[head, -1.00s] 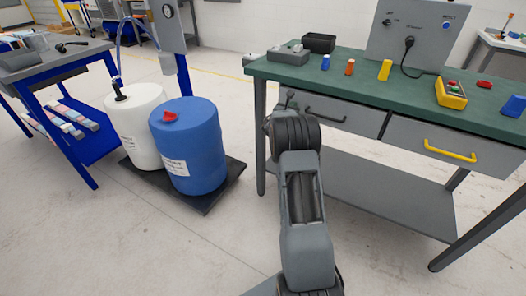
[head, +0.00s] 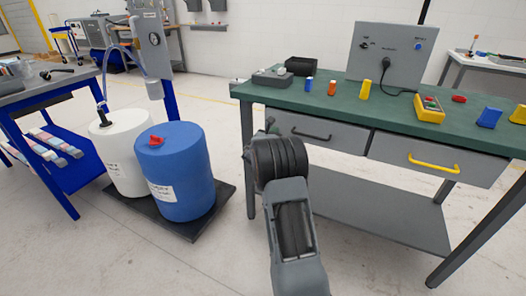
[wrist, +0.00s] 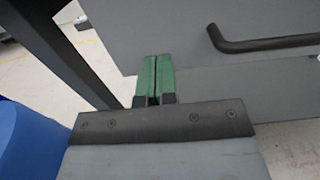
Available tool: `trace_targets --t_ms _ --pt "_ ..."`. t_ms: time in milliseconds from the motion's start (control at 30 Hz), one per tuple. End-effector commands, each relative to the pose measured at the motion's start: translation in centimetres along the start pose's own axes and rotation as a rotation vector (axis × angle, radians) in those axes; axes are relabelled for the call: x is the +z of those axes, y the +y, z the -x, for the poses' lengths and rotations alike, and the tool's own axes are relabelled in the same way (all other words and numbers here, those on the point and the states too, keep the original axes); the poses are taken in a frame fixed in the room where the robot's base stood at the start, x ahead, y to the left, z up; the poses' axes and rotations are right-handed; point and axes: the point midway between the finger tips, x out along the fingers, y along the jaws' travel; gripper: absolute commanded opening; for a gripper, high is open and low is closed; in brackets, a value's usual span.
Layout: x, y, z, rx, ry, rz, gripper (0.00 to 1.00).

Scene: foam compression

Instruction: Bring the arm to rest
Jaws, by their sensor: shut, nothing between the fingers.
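My gripper (wrist: 153,80) shows in the wrist view with its two green fingers together and nothing between them. It points toward the grey drawer front of the workbench, and a dark drawer handle (wrist: 265,43) is to its right. In the head view my arm (head: 290,215) rises from the bottom, in front of the left end of the workbench (head: 345,95).
A blue drum (head: 182,180) and a white drum (head: 125,160) stand on a dark pallet (head: 190,226) left of my arm. Small coloured blocks and a grey control box (head: 388,55) are on the green bench top. A blue-framed table (head: 45,85) stands farther left. Floor between pallet and bench is clear.

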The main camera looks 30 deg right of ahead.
Motion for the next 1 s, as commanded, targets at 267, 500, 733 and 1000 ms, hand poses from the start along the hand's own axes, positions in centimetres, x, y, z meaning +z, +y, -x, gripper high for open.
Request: trace_targets --t_ms 267,500,733,1000 --pt "0.1 -0.3 5.4 -0.006 0.003 0.001 0.0" --pt "0.0 -0.4 8.2 -0.007 0.003 0.002 0.0" --pt "-0.1 -0.4 8.9 -0.008 0.004 -0.001 0.0" --pt "-4.2 -4.3 10.3 -0.214 0.169 -0.242 0.0"
